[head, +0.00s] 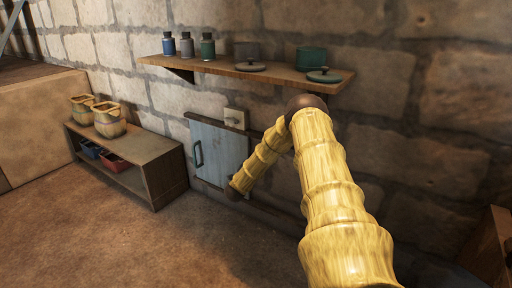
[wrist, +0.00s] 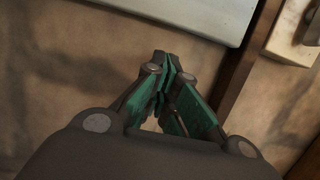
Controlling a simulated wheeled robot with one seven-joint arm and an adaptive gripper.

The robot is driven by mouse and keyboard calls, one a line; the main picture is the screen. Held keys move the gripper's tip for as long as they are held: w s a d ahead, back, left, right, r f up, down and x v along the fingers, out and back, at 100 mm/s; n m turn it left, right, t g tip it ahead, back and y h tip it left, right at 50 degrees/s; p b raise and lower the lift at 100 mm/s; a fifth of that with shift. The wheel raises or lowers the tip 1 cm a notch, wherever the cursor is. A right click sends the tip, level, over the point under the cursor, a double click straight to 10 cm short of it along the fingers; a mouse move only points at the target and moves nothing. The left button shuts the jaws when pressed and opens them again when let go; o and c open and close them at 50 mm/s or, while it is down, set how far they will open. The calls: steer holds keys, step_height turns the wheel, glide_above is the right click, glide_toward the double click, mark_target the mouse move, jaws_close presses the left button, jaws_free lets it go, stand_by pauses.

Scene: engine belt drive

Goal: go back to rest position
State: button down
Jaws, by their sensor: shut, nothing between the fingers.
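My gripper (wrist: 168,68) shows in the wrist view with its dark, green-padded fingers meeting at the tips, shut and empty. Pale wall surface lies beyond it, with the lower edge of a light panel (wrist: 185,12) at the top. In the head view my yellow segmented arm rises from the bottom right, bends at a dark joint and slopes down left to a dark end beside the light blue cabinet door (head: 217,152). My gripper's fingers cannot be made out in the head view. The door has a dark handle and appears shut.
A wooden shelf (head: 222,71) with several bottles and pots is on the stone wall above. A switch box (head: 235,118) is above the door. A low wooden bench (head: 160,160) holds two baskets (head: 108,119) at left. Floor in front (head: 150,240) is clear. A wooden object (head: 488,245) stands at right.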

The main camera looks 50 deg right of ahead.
steer(key=s+p+v, duration=0.1)
steer(key=v, duration=0.5)
steer(key=shift+s, duration=0.35)
